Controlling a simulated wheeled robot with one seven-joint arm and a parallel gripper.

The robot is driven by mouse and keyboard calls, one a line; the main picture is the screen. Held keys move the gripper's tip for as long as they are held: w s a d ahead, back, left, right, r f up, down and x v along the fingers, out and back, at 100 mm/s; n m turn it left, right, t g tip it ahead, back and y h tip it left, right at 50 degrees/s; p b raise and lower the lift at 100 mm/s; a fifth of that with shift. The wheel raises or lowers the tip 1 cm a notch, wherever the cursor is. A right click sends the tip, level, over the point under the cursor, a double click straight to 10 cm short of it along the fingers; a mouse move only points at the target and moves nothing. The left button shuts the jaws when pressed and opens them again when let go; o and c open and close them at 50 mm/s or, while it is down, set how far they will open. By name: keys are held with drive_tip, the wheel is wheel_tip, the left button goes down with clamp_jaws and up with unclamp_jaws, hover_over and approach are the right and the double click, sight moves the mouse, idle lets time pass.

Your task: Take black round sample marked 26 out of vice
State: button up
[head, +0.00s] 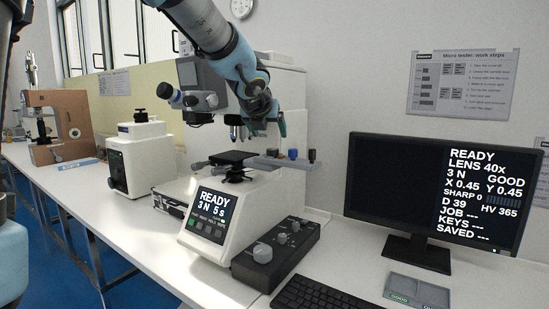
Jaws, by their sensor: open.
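My arm reaches down from the top in front of the micro tester (240,190). My gripper (264,126) is small and partly merged with the tester's dark lens parts; it is open, above and behind the stage. The black stage (232,157) sits under the lenses, with a grey bar (276,163) carrying blue and black knobs at its right. I cannot make out a vice or the round sample marked 26 in this view; they may be hidden or too small.
A monitor (435,190) reading READY stands at the right, with a keyboard (322,293) and a grey tray (416,290) in front. A knob box (275,254) lies beside the tester. Bare white bench (135,235) shows at front left.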

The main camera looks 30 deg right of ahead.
sight(272, 149)
drive_tip(key=shift+a+f+b+x, duration=0.1)
drive_tip(key=shift+b+x, duration=0.05)
drive_tip(key=shift+x, duration=1.55)
drive_tip(key=shift+a+f+b+x, duration=0.1)
drive_tip(key=shift+a+x, duration=0.05)
drive_tip(key=shift+x, duration=1.6)
drive_tip(key=shift+a+f+b+x, duration=0.1)
drive_tip(key=shift+b+x, duration=0.05)
drive_tip(key=shift+x, duration=1.55)
clamp_jaws()
